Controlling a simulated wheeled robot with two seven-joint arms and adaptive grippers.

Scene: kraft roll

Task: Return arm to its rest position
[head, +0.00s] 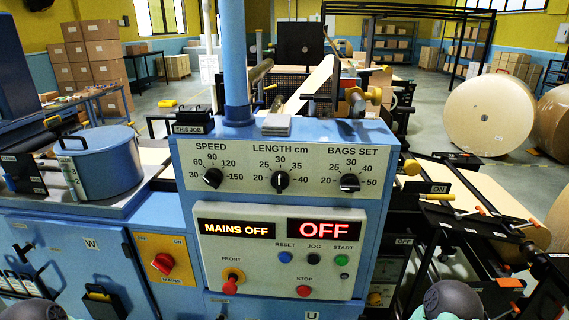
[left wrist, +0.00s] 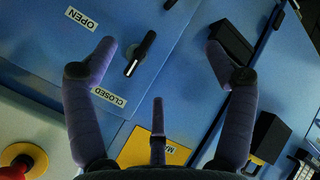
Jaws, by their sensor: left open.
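In the left wrist view my left gripper (left wrist: 160,48) is open, its purple fingers spread and empty. Its fingers point toward a blue cabinet face with a black handle (left wrist: 140,53) between OPEN and CLOSED labels. The handle appears between the fingertips, nearer the left one; the gap in depth cannot be told. In the head view a dark rounded part of my left arm (head: 32,311) shows at the bottom left edge. A similar part of my right arm (head: 452,300) shows at the bottom right. Neither gripper's fingers can be made out there.
The blue control console (head: 283,200) stands in the middle, its displays reading MAINS OFF and OFF. A red mains switch (head: 163,263) and blue pot (head: 100,160) are at left. A black rack (head: 470,225) is at right. A black holder (left wrist: 232,42) sits near my left fingers.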

